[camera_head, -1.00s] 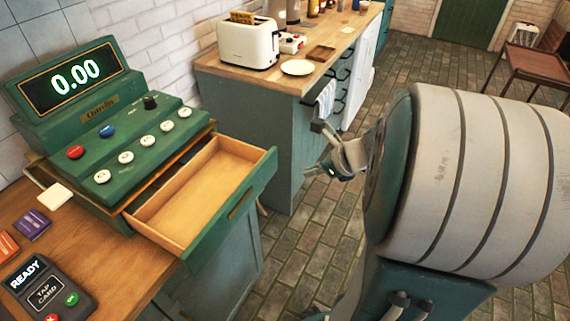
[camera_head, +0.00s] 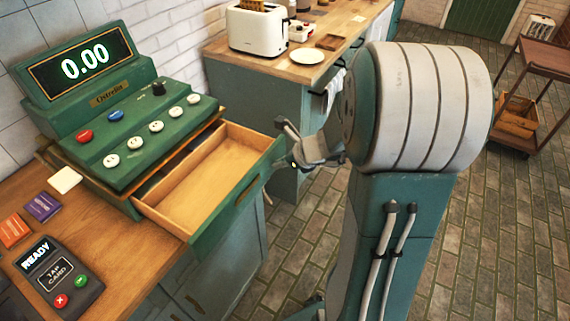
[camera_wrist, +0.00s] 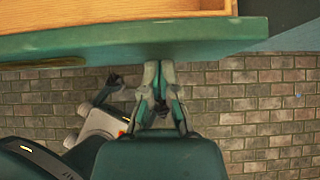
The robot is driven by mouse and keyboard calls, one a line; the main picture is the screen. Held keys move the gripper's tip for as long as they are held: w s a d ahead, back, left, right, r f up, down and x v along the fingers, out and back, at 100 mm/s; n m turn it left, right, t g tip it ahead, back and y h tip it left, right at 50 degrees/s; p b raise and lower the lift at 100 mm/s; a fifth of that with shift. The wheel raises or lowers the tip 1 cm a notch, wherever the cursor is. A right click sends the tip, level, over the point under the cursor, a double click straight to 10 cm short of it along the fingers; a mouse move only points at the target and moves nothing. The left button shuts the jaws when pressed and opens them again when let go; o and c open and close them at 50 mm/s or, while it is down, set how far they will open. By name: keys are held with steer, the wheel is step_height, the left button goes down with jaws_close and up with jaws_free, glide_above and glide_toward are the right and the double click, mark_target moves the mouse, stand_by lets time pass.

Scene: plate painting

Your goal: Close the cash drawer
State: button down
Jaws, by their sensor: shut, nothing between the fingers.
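The green cash register (camera_head: 120,110) stands on the wooden counter and its display reads 0.00. Its cash drawer (camera_head: 240,190) is pulled out toward the right, with a green front and an empty-looking wooden inside. My gripper (camera_head: 285,130) is to the right of the drawer front, close to its far end. In the wrist view the shut fingertips (camera_wrist: 158,66) are at the lower edge of the green drawer front (camera_wrist: 110,42); I cannot tell whether they touch it. Nothing shows between the fingers.
A card reader (camera_head: 58,278) and small coloured cards (camera_head: 42,206) lie on the counter left of the drawer. A second counter with a toaster (camera_head: 262,28) and a plate (camera_head: 307,56) stands behind. A brown cart (camera_head: 545,60) is at the right. The brick floor is open.

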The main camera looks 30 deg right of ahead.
mark_target(218, 139)
steer(key=w+a, duration=0.3)
steer(key=w, duration=0.2)
steer(key=w+a, duration=0.3)
steer(key=w, duration=0.3)
steer(key=w+a, duration=0.4)
steer(key=w, duration=0.2)
steer(key=shift+d, duration=0.1)
steer(key=shift+r, duration=0.1)
steer(key=shift+d, duration=0.1)
